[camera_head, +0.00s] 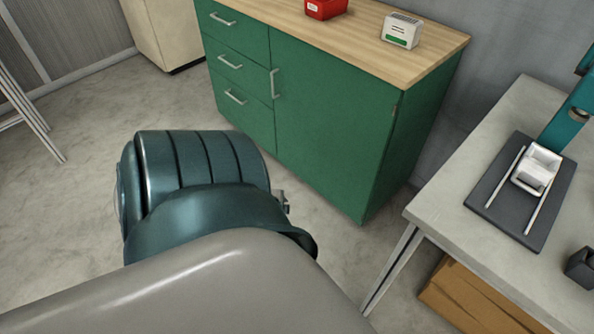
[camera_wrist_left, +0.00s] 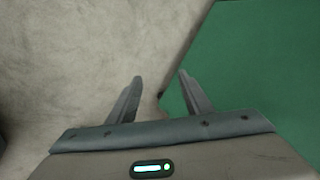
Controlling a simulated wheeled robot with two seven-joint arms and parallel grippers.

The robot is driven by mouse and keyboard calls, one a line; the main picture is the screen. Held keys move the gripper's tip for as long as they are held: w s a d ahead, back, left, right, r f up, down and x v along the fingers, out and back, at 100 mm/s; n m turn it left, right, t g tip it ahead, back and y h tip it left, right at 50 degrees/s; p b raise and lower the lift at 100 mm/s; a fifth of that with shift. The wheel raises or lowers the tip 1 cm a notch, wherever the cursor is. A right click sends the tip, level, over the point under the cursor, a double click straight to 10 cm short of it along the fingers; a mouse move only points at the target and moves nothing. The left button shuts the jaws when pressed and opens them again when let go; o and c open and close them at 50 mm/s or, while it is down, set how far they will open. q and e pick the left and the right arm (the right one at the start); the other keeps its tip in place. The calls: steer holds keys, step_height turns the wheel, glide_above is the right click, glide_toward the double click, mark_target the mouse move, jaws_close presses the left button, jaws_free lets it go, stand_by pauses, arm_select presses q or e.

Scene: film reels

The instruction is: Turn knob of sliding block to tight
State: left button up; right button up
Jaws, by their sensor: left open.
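A white block (camera_head: 537,168) sits across two light rails on a dark base plate (camera_head: 508,224), on the grey table at the right of the head view. It looks like the sliding block. I cannot make out its knob or how tight it is. My left gripper (camera_wrist_left: 160,76) shows in the left wrist view with its two fingers apart and nothing between them. It is over the floor beside the green cabinet, well away from the block. In the head view my own left arm mostly hides it. My right gripper is not in view.
A green cabinet (camera_head: 330,115) with a wooden top (camera_head: 350,35) stands ahead; a red box (camera_head: 325,9) and a white box (camera_head: 401,31) are on it. The grey table (camera_head: 450,190) bears a teal upright (camera_head: 572,118) and a small black object (camera_head: 582,267). A cardboard box (camera_head: 470,300) lies below.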

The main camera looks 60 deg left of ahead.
arm_select(q)
steer(key=s+d+f+n+h, duration=0.1)
steer(key=d+f+h, duration=0.1)
steer(key=d, duration=1.3)
steer(key=d+f+n+h+p, duration=0.1)
steer(key=d+f, duration=0.3)
steer(key=d, duration=1.1)
steer(key=s+d+f+n+t+h+p, duration=0.1)
steer(key=d+f+h, duration=0.1)
steer(key=d, duration=1.2)
steer(key=shift+s+d+f+n+h, duration=0.3)
steer(key=shift+d+f+n+h, duration=0.1)
steer(key=shift+f, duration=0.45)
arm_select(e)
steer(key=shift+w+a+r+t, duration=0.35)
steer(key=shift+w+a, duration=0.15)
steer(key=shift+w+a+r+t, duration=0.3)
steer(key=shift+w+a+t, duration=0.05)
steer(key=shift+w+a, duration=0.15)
arm_select(q)
steer(key=c, duration=0.3)
steer(key=shift+c, duration=0.4)
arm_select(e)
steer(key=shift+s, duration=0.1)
